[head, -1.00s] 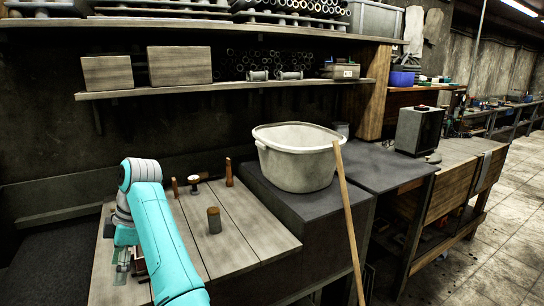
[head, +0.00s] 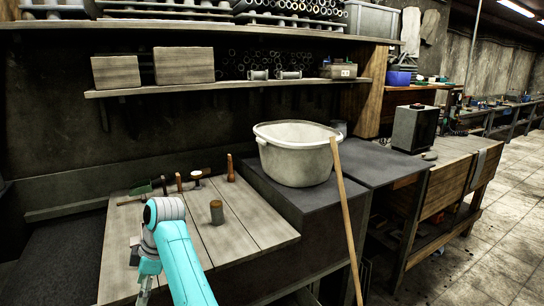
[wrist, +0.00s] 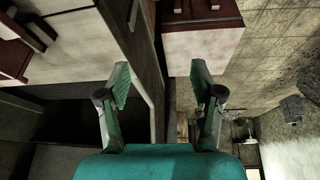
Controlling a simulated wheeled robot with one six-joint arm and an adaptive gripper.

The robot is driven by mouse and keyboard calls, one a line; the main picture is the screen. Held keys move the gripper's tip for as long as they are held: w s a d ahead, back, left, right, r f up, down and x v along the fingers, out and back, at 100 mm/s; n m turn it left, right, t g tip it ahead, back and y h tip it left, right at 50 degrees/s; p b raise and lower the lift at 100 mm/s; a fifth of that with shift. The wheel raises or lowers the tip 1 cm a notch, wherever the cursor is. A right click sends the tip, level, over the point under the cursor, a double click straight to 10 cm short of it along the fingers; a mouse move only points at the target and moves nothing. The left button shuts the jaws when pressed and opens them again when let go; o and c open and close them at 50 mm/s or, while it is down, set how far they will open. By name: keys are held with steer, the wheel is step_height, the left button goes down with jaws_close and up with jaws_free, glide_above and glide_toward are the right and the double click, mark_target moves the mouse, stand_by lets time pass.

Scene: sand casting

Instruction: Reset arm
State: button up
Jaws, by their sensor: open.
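My teal arm (head: 180,262) comes up from the bottom of the head view, bent over the left part of the wooden bench top (head: 243,233). My gripper (head: 145,290) hangs downward at the lower left of the head view, near the bench's front, only partly visible. In the wrist view its two fingers (wrist: 160,82) are spread wide with nothing between them. The gripper is open and empty. Whether it is over the bench or in front of it is hard to tell.
A green trowel (head: 141,188), a brown cylinder (head: 216,212) and several wooden-handled tools stand or lie on the bench. A whitish tub (head: 297,165) sits on the dark block to the right, with a wooden pole (head: 347,220) leaning before it. A shelf (head: 220,88) runs behind.

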steer(key=d+f+m+t, duration=0.1)
steer(key=d+f+m, duration=0.1)
steer(key=d+f, duration=0.45)
steer(key=s+d+f+m+t, duration=0.1)
steer(key=d+f+m+t, duration=0.15)
steer(key=f, duration=0.75)
steer(key=d+f+m+t, duration=0.1)
steer(key=d+f+m, duration=0.1)
steer(key=d+f, duration=0.55)
steer(key=s+d+f+m+t, duration=0.4)
steer(key=s+d+f+m, duration=0.2)
steer(key=s+d+f, duration=0.9)
steer(key=s+d+r+m+t+h, duration=0.1)
steer(key=s+d+r+m+t, duration=0.2)
steer(key=s+d, duration=0.5)
steer(key=s+d+r+m+t+h, duration=0.1)
steer(key=s+d+r+m, duration=0.2)
steer(key=s+d+r, duration=0.5)
steer(key=s+d+r+m+t+h, duration=0.2)
steer(key=s+d+r+m+t, duration=0.1)
steer(key=s+r, duration=1.4)
steer(key=shift+s+d+r+m+t, duration=0.2)
steer(key=shift+s+r+m+t, duration=0.15)
steer(key=shift+r+m, duration=0.25)
